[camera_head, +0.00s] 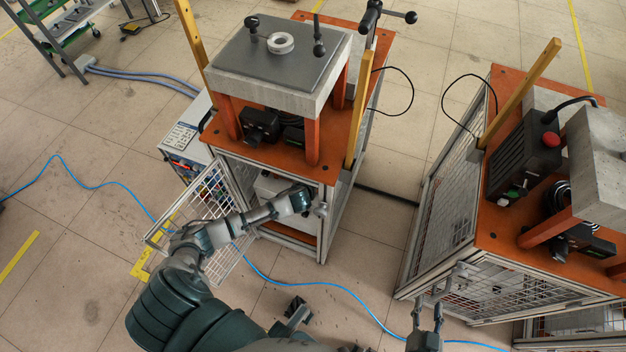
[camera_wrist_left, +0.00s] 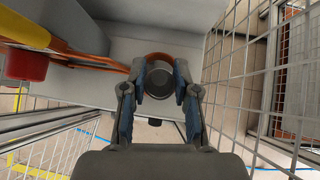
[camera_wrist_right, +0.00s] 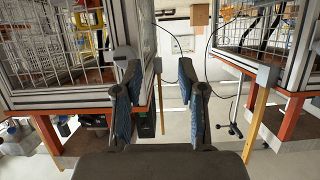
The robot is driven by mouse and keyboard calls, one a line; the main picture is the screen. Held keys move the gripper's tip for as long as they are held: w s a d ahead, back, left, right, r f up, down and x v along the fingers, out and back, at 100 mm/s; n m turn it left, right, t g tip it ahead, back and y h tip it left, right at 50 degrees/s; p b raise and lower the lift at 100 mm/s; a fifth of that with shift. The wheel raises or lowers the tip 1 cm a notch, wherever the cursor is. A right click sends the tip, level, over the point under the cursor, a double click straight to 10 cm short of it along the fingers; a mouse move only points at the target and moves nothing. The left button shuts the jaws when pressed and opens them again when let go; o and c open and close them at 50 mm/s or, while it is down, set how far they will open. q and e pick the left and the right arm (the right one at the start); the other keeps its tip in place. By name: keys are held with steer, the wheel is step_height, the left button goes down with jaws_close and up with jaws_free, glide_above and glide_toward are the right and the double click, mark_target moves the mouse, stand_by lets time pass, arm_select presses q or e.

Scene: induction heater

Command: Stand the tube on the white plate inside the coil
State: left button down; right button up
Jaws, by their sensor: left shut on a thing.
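My left gripper (camera_wrist_left: 158,78) reaches into the open cabinet and is shut on a grey tube (camera_wrist_left: 158,84). The tube is between the fingers, with the orange coil (camera_wrist_left: 157,57) showing as an arc around its far side. I cannot tell how deep the tube sits in the coil or whether its base touches anything. A pale flat surface (camera_wrist_left: 107,91) lies around them; I cannot tell if it is the white plate. In the head view the left gripper (camera_head: 318,208) is at the cabinet front, and the coil is hidden. My right gripper (camera_wrist_right: 159,85) is open and empty.
The cabinet's mesh door (camera_head: 205,225) stands open to the left. A red-and-yellow part (camera_wrist_left: 25,58) is beside the coil leads. Mesh (camera_wrist_left: 235,70) is close on the right. A second orange-topped bench (camera_head: 490,215) stands near my right gripper. A blue cable (camera_head: 330,285) crosses the floor.

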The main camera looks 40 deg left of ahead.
arm_select(q)
steer(key=shift+w+a+r+g+h, duration=0.2)
steer(key=shift+w+g, duration=0.2)
steer(key=shift+g, duration=0.1)
steer(key=shift+w+a+r+g+h, duration=0.2)
steer(key=shift+w+g, duration=0.2)
steer(key=shift+g, duration=0.1)
steer(key=shift+s+f+b, duration=0.2)
steer(key=shift+f+b, duration=0.45)
steer(key=shift+f, duration=0.2)
arm_select(e)
steer(key=r+t, duration=0.1)
steer(key=w+r+t, duration=0.1)
steer(key=a+r, duration=0.1)
steer(key=shift+w+r+t+y, duration=0.2)
steer(key=shift+r+t+y, duration=0.05)
steer(key=shift+t+y, duration=0.15)
arm_select(q)
steer(key=c, duration=0.9)
jaws_free()
arm_select(e)
steer(key=shift+w+a, duration=0.1)
arm_select(q)
steer(key=shift+o, duration=0.2)
